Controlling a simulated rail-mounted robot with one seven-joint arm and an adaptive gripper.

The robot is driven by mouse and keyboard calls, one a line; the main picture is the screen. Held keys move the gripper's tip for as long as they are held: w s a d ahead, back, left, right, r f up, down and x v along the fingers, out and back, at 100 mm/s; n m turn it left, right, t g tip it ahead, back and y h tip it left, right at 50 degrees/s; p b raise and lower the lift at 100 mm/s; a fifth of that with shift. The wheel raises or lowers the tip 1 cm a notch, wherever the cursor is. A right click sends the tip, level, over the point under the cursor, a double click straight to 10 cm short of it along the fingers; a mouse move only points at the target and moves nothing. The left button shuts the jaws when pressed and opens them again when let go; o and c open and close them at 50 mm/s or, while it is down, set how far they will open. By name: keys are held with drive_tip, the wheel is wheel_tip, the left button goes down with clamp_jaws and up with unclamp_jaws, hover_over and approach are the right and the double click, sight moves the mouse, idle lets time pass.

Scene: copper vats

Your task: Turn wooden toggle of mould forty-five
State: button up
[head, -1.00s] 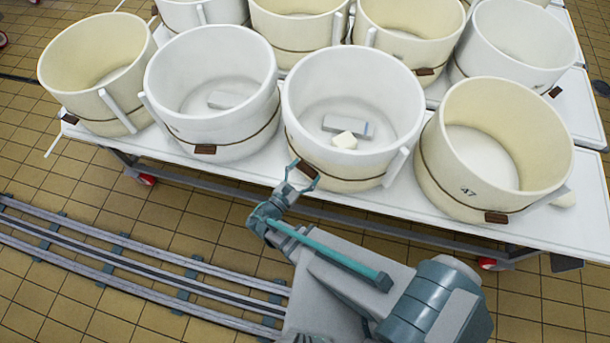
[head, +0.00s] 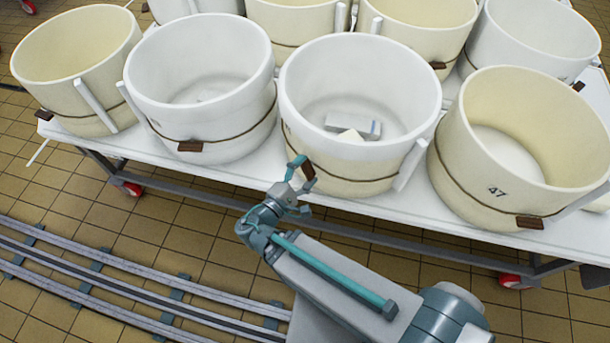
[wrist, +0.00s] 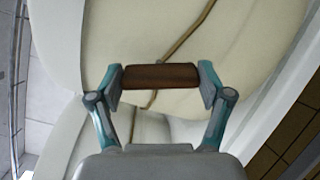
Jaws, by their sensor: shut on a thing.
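The dark brown wooden toggle (head: 309,172) is on the near side of a white mould (head: 345,185) in the front row. In the head view it stands steeply tilted, while the toggles of neighbouring moulds lie along their cords. My gripper (head: 301,174) is shut on this toggle. In the wrist view the toggle (wrist: 160,76) spans between the two teal fingers of my gripper (wrist: 161,80), one at each end. The brown cord (wrist: 185,42) runs behind it across the mould's pale wall. The number on this mould is not readable.
A cream mould marked 47 (head: 520,150) stands to the right, and another white mould (head: 205,125) to the left. All stand on a white-topped wheeled table (head: 255,172). Inside the held mould lie a grey block and a pale block (head: 350,136). Floor rails (head: 130,283) run at lower left.

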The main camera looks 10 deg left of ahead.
drive_tip(key=m, duration=0.5)
drive_tip(key=shift+m, duration=0.3)
idle(0.4)
drive_tip(key=o, duration=1.1)
drive_tip(key=v, duration=1.2)
drive_tip(key=shift+r, duration=0.1)
